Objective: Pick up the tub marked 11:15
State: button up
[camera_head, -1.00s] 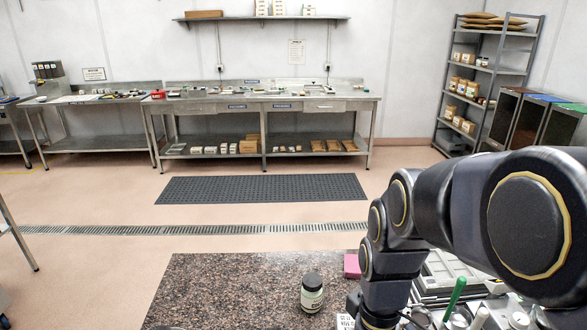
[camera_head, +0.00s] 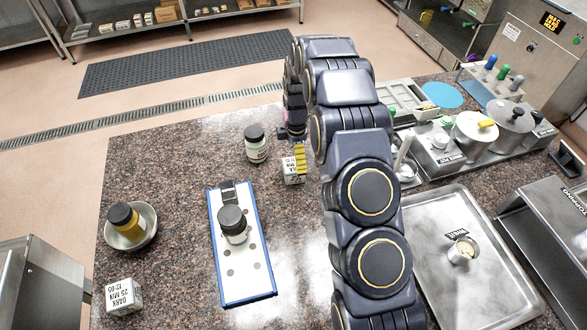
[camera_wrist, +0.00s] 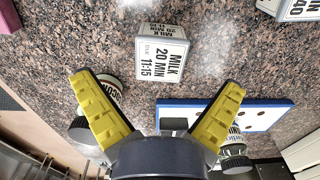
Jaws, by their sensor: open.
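The tub marked 11:15 (camera_wrist: 160,55) is a small box-shaped tub with a white label reading "MILK 20 MIN 11:15". In the wrist view it lies just ahead of my gripper (camera_wrist: 157,84), roughly between the lines of the two spread yellow fingers. The fingers are open and nothing is between them. In the head view the tub (camera_head: 292,172) stands on the speckled counter, right beside the yellow fingers of my gripper (camera_head: 300,158); my arm comes in from the right. The height gap between fingers and tub cannot be told.
A dark-lidded jar (camera_head: 256,145) stands close left of the tub. A blue-edged board (camera_head: 258,270) holds another jar (camera_head: 232,224). A bowl (camera_head: 150,238) with a jar and a tub marked 12:05 (camera_head: 122,297) are further left. A metal tray (camera_head: 420,225) lies right of my arm.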

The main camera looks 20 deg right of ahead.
aim_at(294, 172)
jog(key=f, duration=0.7)
jog(key=shift+a+f, duration=0.15)
jog(key=shift+a, duration=0.2)
jog(key=c, duration=1.1)
jog(key=shift+c, duration=0.2)
